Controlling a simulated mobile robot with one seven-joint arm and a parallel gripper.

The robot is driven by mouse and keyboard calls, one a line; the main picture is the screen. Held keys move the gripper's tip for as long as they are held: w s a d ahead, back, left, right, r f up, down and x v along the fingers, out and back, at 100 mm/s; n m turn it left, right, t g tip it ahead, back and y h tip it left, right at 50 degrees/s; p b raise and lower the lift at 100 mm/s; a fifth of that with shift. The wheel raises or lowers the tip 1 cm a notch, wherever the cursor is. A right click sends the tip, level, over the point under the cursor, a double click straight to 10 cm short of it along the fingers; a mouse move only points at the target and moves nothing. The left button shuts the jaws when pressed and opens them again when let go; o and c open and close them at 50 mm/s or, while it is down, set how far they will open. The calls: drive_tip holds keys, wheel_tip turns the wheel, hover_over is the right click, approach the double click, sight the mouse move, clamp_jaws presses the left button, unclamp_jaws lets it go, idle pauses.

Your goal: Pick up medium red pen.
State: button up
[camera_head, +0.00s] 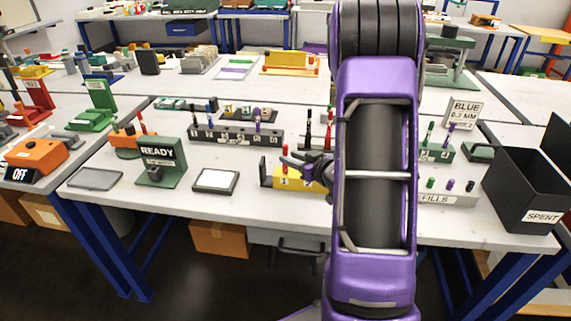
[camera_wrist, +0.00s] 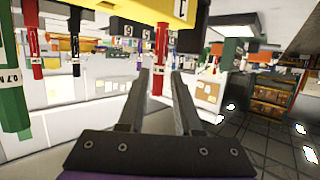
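In the wrist view, which looks upside down, a red pen (camera_wrist: 161,52) stands in a yellow holder (camera_wrist: 160,8), in line with the gap between my fingertips. My gripper (camera_wrist: 160,78) is open, with one finger on each side of that gap. I cannot tell whether the pen is between the fingers or just beyond them; neither visibly presses on it. In the head view my gripper (camera_head: 306,163) is low over the yellow holder (camera_head: 296,182) at the table's front, partly hidden by my arm. The pen's size marking is not readable.
A grey pen rack (camera_head: 235,136) stands behind. A tray with a white pad (camera_head: 215,181) lies left; a black SPENT bin (camera_head: 520,190) is right.

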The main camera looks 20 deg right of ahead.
drive_tip(key=shift+b+x, duration=0.3)
drive_tip(key=shift+x, duration=3.05)
drive_tip(key=shift+d+f, duration=0.1)
clamp_jaws()
